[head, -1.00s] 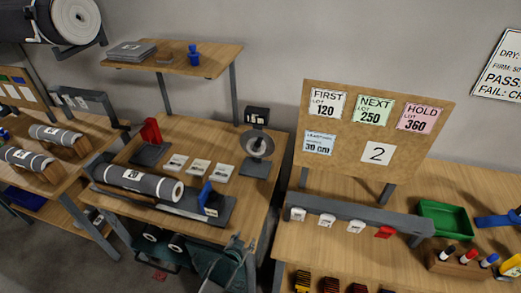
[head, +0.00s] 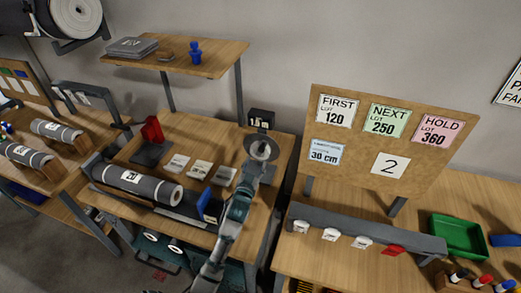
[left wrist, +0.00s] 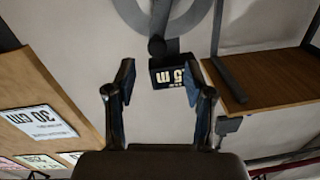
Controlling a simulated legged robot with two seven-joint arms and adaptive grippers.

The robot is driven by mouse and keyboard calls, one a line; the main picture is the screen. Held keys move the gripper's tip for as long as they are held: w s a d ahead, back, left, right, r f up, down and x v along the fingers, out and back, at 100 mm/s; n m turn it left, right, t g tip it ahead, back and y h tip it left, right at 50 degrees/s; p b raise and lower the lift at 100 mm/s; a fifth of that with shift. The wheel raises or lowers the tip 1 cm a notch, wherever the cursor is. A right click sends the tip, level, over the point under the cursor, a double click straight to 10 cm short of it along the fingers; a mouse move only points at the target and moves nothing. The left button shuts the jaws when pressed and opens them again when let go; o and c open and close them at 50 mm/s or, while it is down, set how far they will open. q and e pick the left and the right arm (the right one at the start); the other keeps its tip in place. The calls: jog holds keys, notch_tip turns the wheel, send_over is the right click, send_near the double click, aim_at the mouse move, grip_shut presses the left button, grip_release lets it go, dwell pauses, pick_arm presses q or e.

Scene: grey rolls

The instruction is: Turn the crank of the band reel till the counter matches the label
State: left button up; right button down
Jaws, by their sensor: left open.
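The band reel (head: 261,147) is a grey disc on a stand at the back right of the middle table. Its small black counter (head: 259,118) stands above the disc; its digits are only partly readable. In the left wrist view the counter (left wrist: 174,72) is upside down, its reading ending in "5 m", behind the gap between my fingers. A dark round knob (left wrist: 157,46) shows beside it, apart from the fingers. My left gripper (head: 264,172) is open and empty in front of the reel, covering its lower part. A pale blue label (head: 327,153) on the board reads 30 cm.
The brown board (head: 350,178) on the right table also carries FIRST, NEXT and HOLD lot cards and a "2" card. A grey roll (head: 137,184) lies left of my arm, near a blue upright piece (head: 204,202). White cards (head: 200,171) lie between. A shelf (head: 185,60) overhangs the back.

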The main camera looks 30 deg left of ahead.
aim_at(261, 151)
pick_arm(q)
jog(key=x, duration=0.7)
jog(key=shift+w+d+r, duration=0.15)
jog(key=shift+w+d, duration=0.1)
jog(key=shift+w, duration=0.15)
jog(key=shift+w+a, duration=0.15)
jog(key=shift+w, duration=0.1)
jog(key=shift+w+a, duration=0.15)
jog(key=shift+a, duration=0.05)
jog(key=shift+c, duration=0.5)
jog(key=c, duration=0.8)
jog(key=shift+d, duration=0.1)
grip_shut()
pick_arm(e)
jog(key=shift+w+d+r, duration=0.1)
jog(key=shift+w+r, duration=0.1)
jog(key=shift+w, duration=0.3)
jog(key=shift+w+d+r, duration=0.1)
jog(key=shift+w+r, duration=0.05)
jog(key=shift+w, duration=0.35)
